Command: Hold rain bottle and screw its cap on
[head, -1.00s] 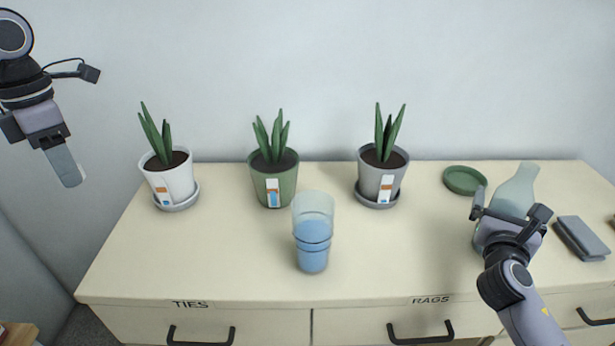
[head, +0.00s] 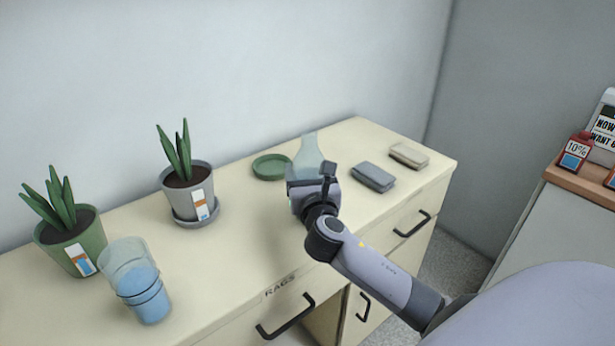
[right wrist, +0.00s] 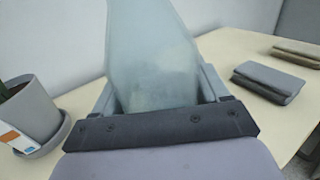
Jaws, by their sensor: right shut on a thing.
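The rain bottle (head: 308,156) is pale, translucent and blue-green, with a narrowing neck. It stands upright near the right end of the dresser top. My right gripper (head: 306,182) is shut on its body, and the gripper hides the lower part from the head view. In the right wrist view the bottle (right wrist: 150,55) rises between the two fingers, its top cut off by the frame edge. I cannot make out a separate cap in either view. My left gripper is out of view.
A green saucer (head: 272,167) lies left of the bottle. Folded grey (head: 373,177) and beige (head: 408,155) cloths lie to its right. Potted plants (head: 187,176) and stacked clear-blue cups (head: 141,284) stand to the left. A shelf with a 10% bottle (head: 575,152) is at far right.

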